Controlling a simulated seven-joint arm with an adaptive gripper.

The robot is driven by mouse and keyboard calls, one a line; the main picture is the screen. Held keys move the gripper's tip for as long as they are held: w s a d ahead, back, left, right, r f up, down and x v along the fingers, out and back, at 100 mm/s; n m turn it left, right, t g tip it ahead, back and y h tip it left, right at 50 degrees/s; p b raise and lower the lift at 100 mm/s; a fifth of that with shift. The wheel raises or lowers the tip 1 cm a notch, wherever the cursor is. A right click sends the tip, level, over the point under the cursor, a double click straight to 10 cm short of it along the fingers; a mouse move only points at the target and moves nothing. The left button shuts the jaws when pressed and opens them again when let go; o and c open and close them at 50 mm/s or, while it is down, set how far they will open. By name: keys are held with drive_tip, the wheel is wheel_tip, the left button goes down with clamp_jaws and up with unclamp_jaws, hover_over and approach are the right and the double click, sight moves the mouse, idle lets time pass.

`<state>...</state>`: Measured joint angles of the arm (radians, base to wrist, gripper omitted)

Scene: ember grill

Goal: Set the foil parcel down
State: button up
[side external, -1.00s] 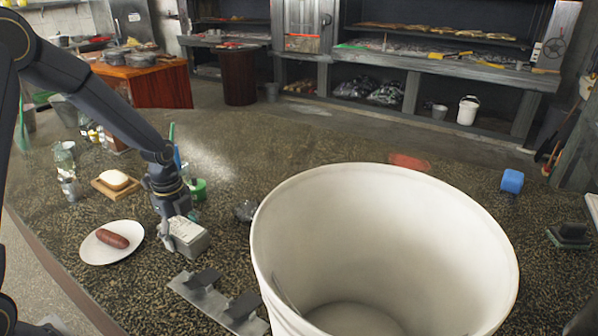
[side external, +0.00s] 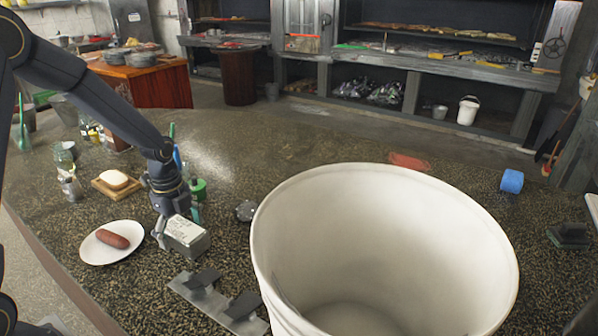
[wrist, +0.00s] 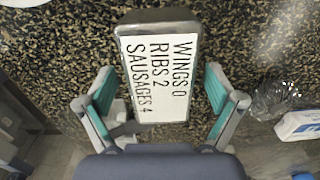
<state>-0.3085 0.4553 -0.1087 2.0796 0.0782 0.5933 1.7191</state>
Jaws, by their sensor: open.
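A grey metallic block (side external: 198,243) with a white top label sits on the speckled counter. In the wrist view the label (wrist: 158,80) reads "WINGS 0, RIBS 2, SAUSAGES 4". My gripper (side external: 172,226) is low over the block and open. In the wrist view the fingers of my gripper (wrist: 160,98) stand on either side of the block with gaps, not pressed on it. A crumpled, shiny object lies to the right in the wrist view (wrist: 268,98); it may be foil, but I cannot tell whether it or the block is the foil parcel.
A white plate (side external: 90,252) with a sausage (side external: 112,239) lies left. A board (side external: 104,188) with a pale bun is behind. A grey bracket (side external: 205,297) lies in front. A large white bucket (side external: 262,240) stands right. Green bottles (side external: 197,190) stand close behind my gripper.

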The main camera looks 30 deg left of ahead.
sight(181, 229)
wheel_tip(181, 229, up, 11)
drive_tip(key=s+d+r+n+t, duration=0.2)
drive_tip(key=s+d+r+n, duration=0.2)
drive_tip(key=s+n, duration=0.3)
drive_tip(key=s+d+r+n+t, duration=0.3)
drive_tip(key=s+r+n, duration=0.2)
drive_tip(key=s+n, duration=0.3)
drive_tip(key=shift+s+d+r+n, duration=0.25)
drive_tip(key=shift+d+n, duration=0.1)
drive_tip(key=shift+n, duration=1.15)
